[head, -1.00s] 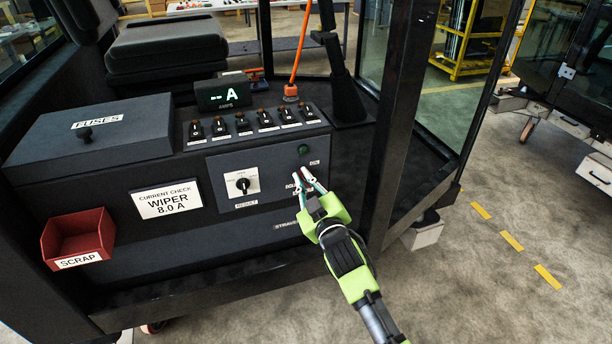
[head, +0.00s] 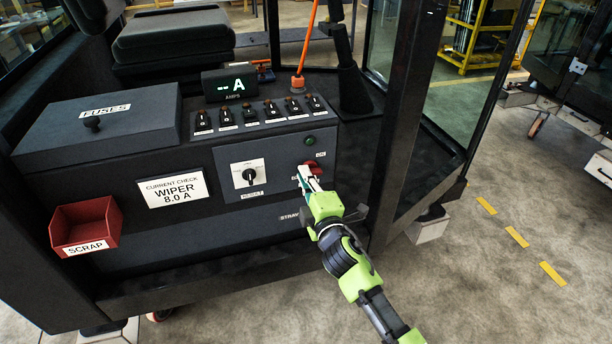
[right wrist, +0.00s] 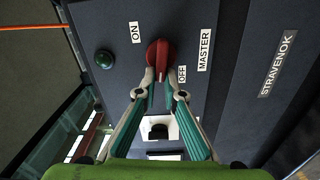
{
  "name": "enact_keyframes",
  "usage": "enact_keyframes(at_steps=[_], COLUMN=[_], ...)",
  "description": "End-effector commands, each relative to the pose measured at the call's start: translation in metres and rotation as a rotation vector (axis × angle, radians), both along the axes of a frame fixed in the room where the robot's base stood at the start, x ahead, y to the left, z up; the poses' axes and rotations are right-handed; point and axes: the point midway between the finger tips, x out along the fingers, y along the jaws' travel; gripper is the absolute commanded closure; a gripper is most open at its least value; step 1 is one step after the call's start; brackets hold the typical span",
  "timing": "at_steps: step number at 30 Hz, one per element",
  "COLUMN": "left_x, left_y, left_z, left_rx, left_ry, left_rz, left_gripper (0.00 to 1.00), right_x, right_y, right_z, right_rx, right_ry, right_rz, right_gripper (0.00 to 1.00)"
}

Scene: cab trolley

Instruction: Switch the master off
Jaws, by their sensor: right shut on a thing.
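The red master knob (head: 312,167) is on the front panel of the dark console. In the right wrist view the knob (right wrist: 158,52) sits between the ON label (right wrist: 135,32) and the OFF label (right wrist: 182,75), near the MASTER label (right wrist: 205,50). My right gripper (head: 308,174) reaches the panel from below. In the right wrist view its fingertips (right wrist: 160,78) are shut on the knob's lower part, beside OFF. The fingers hide part of the knob, so its exact setting is unclear. My left gripper is not in view.
A green lamp (head: 309,141) is above the knob. The amps display (head: 230,85) is above. A red scrap bin (head: 86,226) hangs at left. A dark cab post (head: 397,120) stands at right.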

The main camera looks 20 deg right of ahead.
Motion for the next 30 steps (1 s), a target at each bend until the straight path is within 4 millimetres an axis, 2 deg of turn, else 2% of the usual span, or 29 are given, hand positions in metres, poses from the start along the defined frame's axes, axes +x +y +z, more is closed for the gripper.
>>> enact_keyframes(at_steps=[9, 26, 27, 29, 30], left_x=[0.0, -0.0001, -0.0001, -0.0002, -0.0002], left_y=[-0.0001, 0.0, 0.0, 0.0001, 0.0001], left_z=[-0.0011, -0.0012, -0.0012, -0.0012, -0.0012], left_rx=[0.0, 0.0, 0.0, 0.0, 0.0], left_ry=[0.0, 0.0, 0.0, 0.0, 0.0], left_rz=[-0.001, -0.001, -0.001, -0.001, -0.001], left_gripper=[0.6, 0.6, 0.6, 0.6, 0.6], right_x=[0.0001, 0.0, 0.0, 0.0, 0.0], right_y=[0.0004, 0.0005, 0.0005, 0.0006, 0.0005], right_z=[-0.0032, -0.0043, -0.0043, -0.0044, -0.0044], right_rx=[-0.135, -0.166, -0.166, -0.166, -0.166], right_ry=[-0.005, -0.006, -0.006, -0.006, -0.006], right_rz=[0.0, 0.001, 0.001, 0.001, 0.001], right_gripper=[1.0, 1.0, 0.89, 0.74, 0.74])
